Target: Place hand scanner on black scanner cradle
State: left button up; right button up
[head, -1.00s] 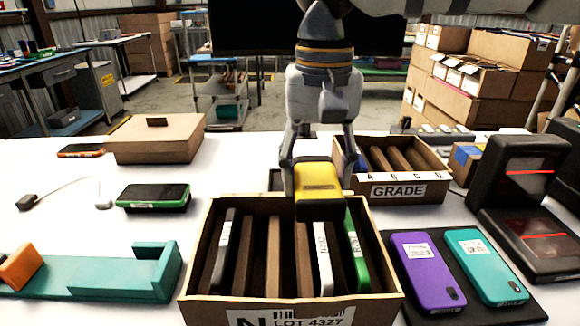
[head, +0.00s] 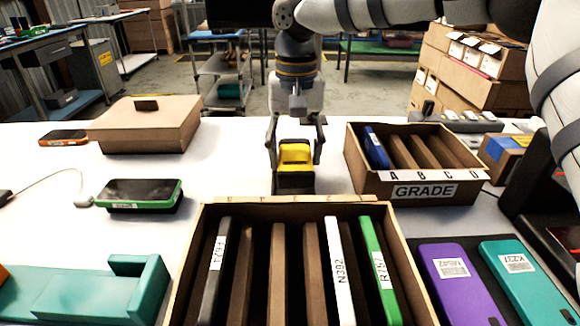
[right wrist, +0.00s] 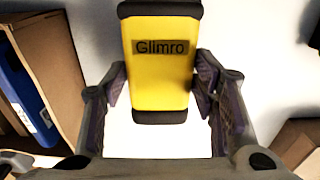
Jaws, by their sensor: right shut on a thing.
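The hand scanner (head: 295,153), yellow with black ends, is held upright between the fingers of my right gripper (head: 296,146), behind the lot carton. In the right wrist view the fingers grip both sides of the scanner (right wrist: 160,62), labelled "Glimro". A black block (head: 295,182) shows directly below the yellow part in the head view. It appears to be the black scanner cradle merged with the scanner's dark lower end. I cannot tell whether the scanner is seated or just above it. My left gripper is not in view.
The lot carton (head: 195,262) with upright phones and dividers stands in front. The GRADE carton (head: 465,187), holding a blue phone (head: 376,147), is close on the right. A lidded brown box (head: 147,128) and a green-edged phone (head: 140,194) lie left; white table between is clear.

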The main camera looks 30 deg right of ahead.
aim_at(293, 151)
jog(key=f, duration=0.1)
jog(key=w+f, duration=0.1)
jog(key=f, duration=0.1)
jog(key=shift+w+f, duration=0.1)
jog(key=shift+f, duration=0.4)
jog(key=shift+f, duration=0.1)
jog(key=o, duration=1)
jog(key=shift+f, duration=0.1)
notch_tip(293, 151, up, 12)
jog(key=shift+r, duration=0.15)
